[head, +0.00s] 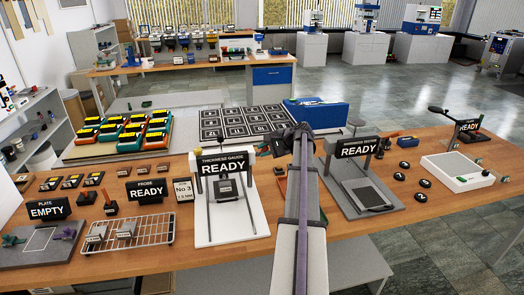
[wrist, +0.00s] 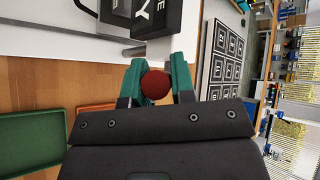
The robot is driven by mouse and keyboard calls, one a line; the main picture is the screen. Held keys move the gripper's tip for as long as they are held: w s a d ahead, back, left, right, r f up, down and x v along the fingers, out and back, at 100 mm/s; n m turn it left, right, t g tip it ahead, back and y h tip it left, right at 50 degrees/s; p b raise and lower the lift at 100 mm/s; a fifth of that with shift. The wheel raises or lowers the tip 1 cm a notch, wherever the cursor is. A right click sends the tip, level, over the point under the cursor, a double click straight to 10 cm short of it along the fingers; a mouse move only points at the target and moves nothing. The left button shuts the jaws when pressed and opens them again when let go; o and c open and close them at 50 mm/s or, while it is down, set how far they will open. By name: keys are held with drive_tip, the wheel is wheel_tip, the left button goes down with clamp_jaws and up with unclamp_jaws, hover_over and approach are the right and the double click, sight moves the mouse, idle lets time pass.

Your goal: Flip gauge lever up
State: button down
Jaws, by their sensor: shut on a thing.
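The thickness gauge (head: 256,222) is a white stand with a black "THICKNESS GAUGE READY" sign (head: 223,165), left of my arm in the head view. In the wrist view, part of its white body (wrist: 85,42) and dark sign (wrist: 160,14) show at the top. The gauge lever ends in a round red knob (wrist: 155,87). My gripper (wrist: 156,72) has its two teal fingers shut on the knob, one on each side. In the head view my gripper (head: 264,149) is beside the sign's right edge. The lever's shaft is mostly hidden there.
Green (wrist: 32,145) and orange (wrist: 97,118) trays lie near my gripper. A black patterned board (head: 247,122) and a blue box (head: 318,115) stand behind. Another "READY" press (head: 357,185) stands right of my arm. A wire rack (head: 128,233) is left of the gauge.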

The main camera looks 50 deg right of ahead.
drive_tip(key=shift+w+r, duration=0.1)
drive_tip(key=c, duration=1)
unclamp_jaws()
drive_tip(key=shift+o, duration=0.2)
drive_tip(key=p+v, duration=0.6)
drive_tip(key=v, duration=0.4)
drive_tip(key=shift+s+r, duration=0.25)
drive_tip(key=shift+s, duration=0.05)
drive_tip(key=shift+d, duration=0.15)
